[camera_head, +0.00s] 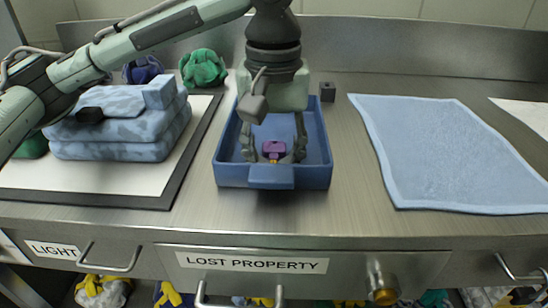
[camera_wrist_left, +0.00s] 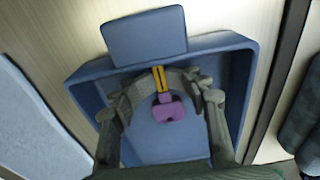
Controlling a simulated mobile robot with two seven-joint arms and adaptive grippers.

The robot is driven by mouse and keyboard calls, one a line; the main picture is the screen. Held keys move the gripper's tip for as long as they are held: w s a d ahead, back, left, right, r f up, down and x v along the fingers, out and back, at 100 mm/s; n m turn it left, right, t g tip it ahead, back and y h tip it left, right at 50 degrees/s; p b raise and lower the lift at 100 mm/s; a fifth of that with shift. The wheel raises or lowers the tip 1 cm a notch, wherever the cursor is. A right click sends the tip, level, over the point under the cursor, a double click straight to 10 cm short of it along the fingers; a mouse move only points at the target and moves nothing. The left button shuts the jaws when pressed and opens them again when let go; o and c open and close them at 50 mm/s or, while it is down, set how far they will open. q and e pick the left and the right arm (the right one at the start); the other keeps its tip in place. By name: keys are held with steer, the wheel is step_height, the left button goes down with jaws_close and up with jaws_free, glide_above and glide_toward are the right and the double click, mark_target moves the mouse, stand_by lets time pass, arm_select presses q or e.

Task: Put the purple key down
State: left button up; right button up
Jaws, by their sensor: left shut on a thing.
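The purple key (camera_head: 273,149) is in the jaws of my left gripper (camera_head: 273,156), inside the outline of the blue tray (camera_head: 230,175). In the left wrist view, the key's purple head (camera_wrist_left: 170,111) and yellow shaft (camera_wrist_left: 160,78) show, with the fingers of the left gripper (camera_wrist_left: 163,86) closed around it. The shaft points toward the tray's tab (camera_wrist_left: 145,36). The tray's floor (camera_wrist_left: 165,145) is bare around the key. I cannot tell whether the key touches the floor. My right gripper is not in view.
Folded blue cloths (camera_head: 120,148) lie on a dark-edged white board (camera_head: 80,190) at left. A light blue towel (camera_head: 455,150) lies at right. A small dark block (camera_head: 327,91) stands behind the tray. Below is a drawer labelled LOST PROPERTY (camera_head: 252,263). Bare counter separates tray and towel.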

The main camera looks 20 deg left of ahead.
mark_target(273, 144)
arm_select(q)
steer(key=shift+a, duration=0.1)
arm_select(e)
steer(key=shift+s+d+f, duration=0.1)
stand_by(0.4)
arm_select(q)
steer(key=shift+r, duration=0.1)
steer(key=shift+r+b, duration=0.4)
steer(key=shift+b, duration=0.1)
step_height(273, 144, up, 2)
steer(key=shift+r+p, duration=0.1)
steer(key=shift+p, duration=0.3)
step_height(273, 144, up, 10)
steer(key=p, duration=0.2)
steer(key=shift+s, duration=0.25)
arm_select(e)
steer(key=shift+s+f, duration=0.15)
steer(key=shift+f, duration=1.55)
